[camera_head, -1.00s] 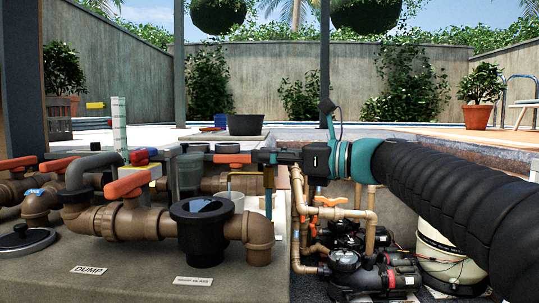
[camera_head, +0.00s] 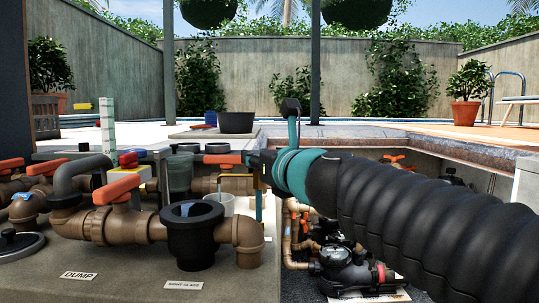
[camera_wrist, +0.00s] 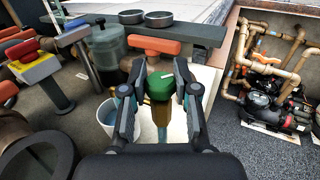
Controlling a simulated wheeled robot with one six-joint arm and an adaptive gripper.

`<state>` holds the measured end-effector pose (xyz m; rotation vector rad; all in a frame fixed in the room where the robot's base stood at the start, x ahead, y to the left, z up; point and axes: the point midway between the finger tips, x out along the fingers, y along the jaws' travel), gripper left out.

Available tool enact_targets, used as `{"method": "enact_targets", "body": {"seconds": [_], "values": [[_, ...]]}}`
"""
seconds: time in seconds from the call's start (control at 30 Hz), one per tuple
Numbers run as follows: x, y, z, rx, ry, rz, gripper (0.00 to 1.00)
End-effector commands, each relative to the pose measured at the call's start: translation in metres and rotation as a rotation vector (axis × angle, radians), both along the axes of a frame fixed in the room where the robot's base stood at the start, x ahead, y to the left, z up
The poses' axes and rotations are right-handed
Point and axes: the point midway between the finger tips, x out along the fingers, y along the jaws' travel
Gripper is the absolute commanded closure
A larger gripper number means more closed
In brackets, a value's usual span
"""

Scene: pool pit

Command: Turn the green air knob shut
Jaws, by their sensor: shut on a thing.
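The green air knob (camera_wrist: 160,76) shows in the wrist view on top of an amber, pipe-like body. My gripper (camera_wrist: 162,78) has a finger on each side of the knob and is shut on it. A pale mark lies across the knob's top. In the head view my gripper (camera_head: 258,168) is at the end of my arm, beside an orange handle, and the knob is hidden or too small to make out.
A white bucket (camera_wrist: 115,115) is just below left of my gripper. An orange bar handle (camera_wrist: 156,46) lies close behind the knob. A black sight-glass cup (camera_head: 192,240) and brown pipes stand left. A sunken pit with pumps (camera_head: 345,268) is to the right.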

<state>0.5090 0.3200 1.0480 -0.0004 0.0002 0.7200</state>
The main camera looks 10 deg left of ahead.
Motion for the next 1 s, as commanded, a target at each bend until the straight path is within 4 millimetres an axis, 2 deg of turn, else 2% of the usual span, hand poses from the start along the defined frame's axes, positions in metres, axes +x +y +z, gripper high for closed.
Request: {"method": "enact_targets", "body": {"seconds": [1.0], "values": [[0.0, 0.0004, 0.0028, 0.002, -0.002, -0.184, 1.0]]}}
